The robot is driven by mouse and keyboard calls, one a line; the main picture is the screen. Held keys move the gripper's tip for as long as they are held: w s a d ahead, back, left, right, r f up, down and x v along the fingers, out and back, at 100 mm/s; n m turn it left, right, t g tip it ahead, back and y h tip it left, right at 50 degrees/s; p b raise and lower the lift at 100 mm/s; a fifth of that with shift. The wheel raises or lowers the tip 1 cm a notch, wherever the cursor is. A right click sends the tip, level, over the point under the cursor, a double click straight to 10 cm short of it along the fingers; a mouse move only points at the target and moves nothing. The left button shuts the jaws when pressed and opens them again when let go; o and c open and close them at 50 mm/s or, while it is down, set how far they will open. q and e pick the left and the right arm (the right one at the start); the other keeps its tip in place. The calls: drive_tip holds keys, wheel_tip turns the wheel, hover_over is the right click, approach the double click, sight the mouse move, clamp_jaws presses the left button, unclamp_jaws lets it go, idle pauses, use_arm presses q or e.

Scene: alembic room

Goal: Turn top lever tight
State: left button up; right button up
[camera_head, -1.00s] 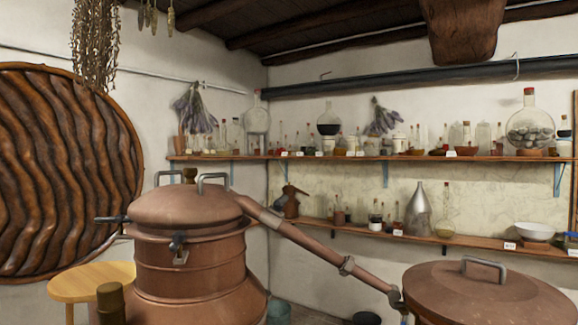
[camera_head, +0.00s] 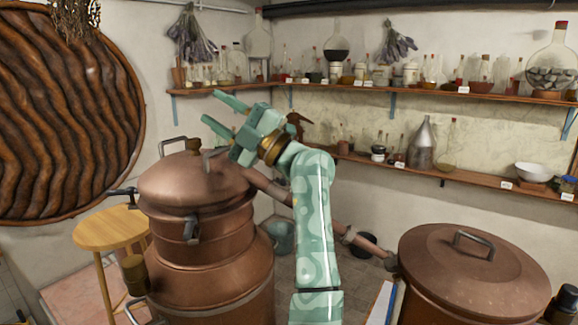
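A copper still (camera_head: 205,265) stands left of centre with a domed lid (camera_head: 185,185) on it. A dark clamp lever (camera_head: 191,229) hangs on the front of the lid's collar. Another dark lever (camera_head: 122,191) sticks out to the left at the lid's edge. I cannot tell which one is the top lever.
A second copper vessel (camera_head: 475,280) with a handled lid stands at the right. The sloping pipe (camera_head: 355,238) runs towards it. A wooden stool (camera_head: 110,232) stands left of the still. Shelves (camera_head: 440,178) of glassware line the back wall.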

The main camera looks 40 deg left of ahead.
use_arm(q)
drive_tip(key=w+d+n+t+h+p, duration=0.1)
drive_tip(key=w+d+t+h, duration=0.4)
drive_tip(key=h, duration=0.4)
drive_tip(key=w+d+n+t+h+p, duration=0.1)
drive_tip(key=w+d+t+h, duration=0.2)
drive_tip(key=d+t+h, duration=0.45)
drive_tip(key=shift+h, duration=0.85)
drive_tip(key=p+x, duration=0.1)
drive_tip(key=x, duration=0.4)
drive_tip(key=a+p+x, duration=0.1)
drive_tip(key=x, duration=0.4)
drive_tip(key=a+p+x, duration=0.1)
drive_tip(key=x, duration=0.5)
drive_tip(key=shift+s+a+r, duration=0.1)
drive_tip(key=shift+s+r, duration=0.05)
drive_tip(key=shift+r, duration=0.25)
clamp_jaws()
